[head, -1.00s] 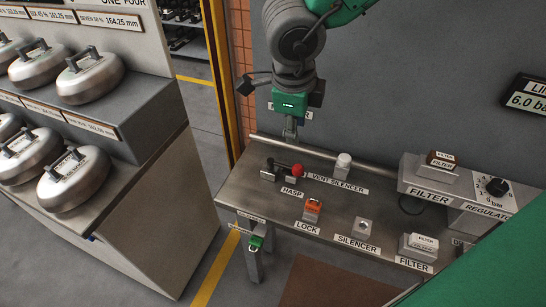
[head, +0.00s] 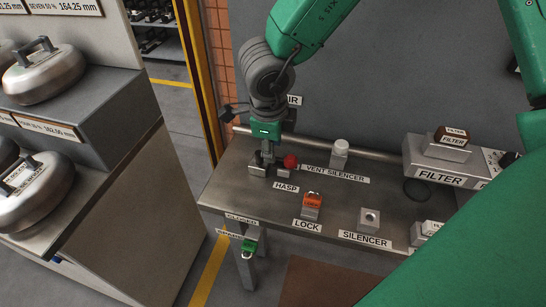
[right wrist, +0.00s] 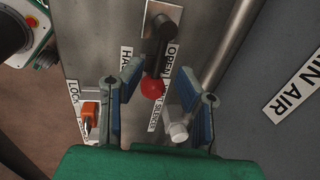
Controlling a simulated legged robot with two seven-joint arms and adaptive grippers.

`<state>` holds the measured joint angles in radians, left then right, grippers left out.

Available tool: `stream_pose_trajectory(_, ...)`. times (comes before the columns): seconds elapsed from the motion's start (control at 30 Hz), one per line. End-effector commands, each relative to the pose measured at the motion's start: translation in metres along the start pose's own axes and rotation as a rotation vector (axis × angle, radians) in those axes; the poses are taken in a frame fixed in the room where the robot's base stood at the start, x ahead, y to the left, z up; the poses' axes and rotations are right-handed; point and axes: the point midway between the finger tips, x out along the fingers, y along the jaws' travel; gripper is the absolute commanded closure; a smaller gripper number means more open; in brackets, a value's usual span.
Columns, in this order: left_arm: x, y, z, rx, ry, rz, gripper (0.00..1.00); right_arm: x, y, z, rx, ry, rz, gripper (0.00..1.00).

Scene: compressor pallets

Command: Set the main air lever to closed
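The main air lever (right wrist: 160,58) is a dark handle with a red knob (right wrist: 152,89) on a metal plate, beside an OPEN label (right wrist: 171,62). In the head view the red knob (head: 290,160) shows at the back left of the steel bench. My right gripper (head: 268,157) is down at the lever, just left of the knob, and partly hides the handle. In the right wrist view my right gripper (right wrist: 160,88) is open, with blue-padded fingers either side of the knob and a gap around it. My left gripper is not in view.
On the bench (head: 330,205) stand an orange lock (head: 312,200), a vent silencer (head: 340,150), a silencer (head: 370,217) and filters (head: 445,150). A rail runs along the back.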

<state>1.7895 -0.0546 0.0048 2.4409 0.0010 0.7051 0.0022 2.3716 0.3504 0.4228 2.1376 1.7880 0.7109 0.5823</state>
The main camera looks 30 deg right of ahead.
Motion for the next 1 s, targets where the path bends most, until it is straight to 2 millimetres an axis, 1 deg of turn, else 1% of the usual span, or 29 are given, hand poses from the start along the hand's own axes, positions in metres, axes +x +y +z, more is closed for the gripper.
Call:
stream_pose_trajectory(0.03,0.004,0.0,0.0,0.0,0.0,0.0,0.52,0.01,0.0,-0.001,0.0,0.003,0.0,0.7)
stream_pose_trajectory(0.2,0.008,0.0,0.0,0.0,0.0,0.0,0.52,0.025,0.0,-0.001,0.0,0.001,0.0,0.7)
stream_pose_trajectory(0.3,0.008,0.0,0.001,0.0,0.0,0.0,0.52,0.028,0.0,-0.001,0.0,0.001,-0.001,0.7)
stream_pose_trajectory(0.57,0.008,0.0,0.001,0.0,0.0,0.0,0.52,0.029,-0.001,-0.001,0.0,0.0,0.0,0.7)
stream_pose_trajectory(0.6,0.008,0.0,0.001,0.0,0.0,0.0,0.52,0.029,-0.001,-0.001,0.0,0.0,0.0,0.84)
stream_pose_trajectory(0.63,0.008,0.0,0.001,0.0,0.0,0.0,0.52,0.028,-0.001,0.0,0.0,0.0,0.0,0.95)
stream_pose_trajectory(0.67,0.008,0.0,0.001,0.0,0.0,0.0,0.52,0.028,-0.001,0.0,0.0,0.0,0.0,1.0)
stream_pose_trajectory(1.0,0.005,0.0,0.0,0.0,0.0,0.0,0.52,0.027,0.0,0.003,0.008,0.002,-0.001,1.0)
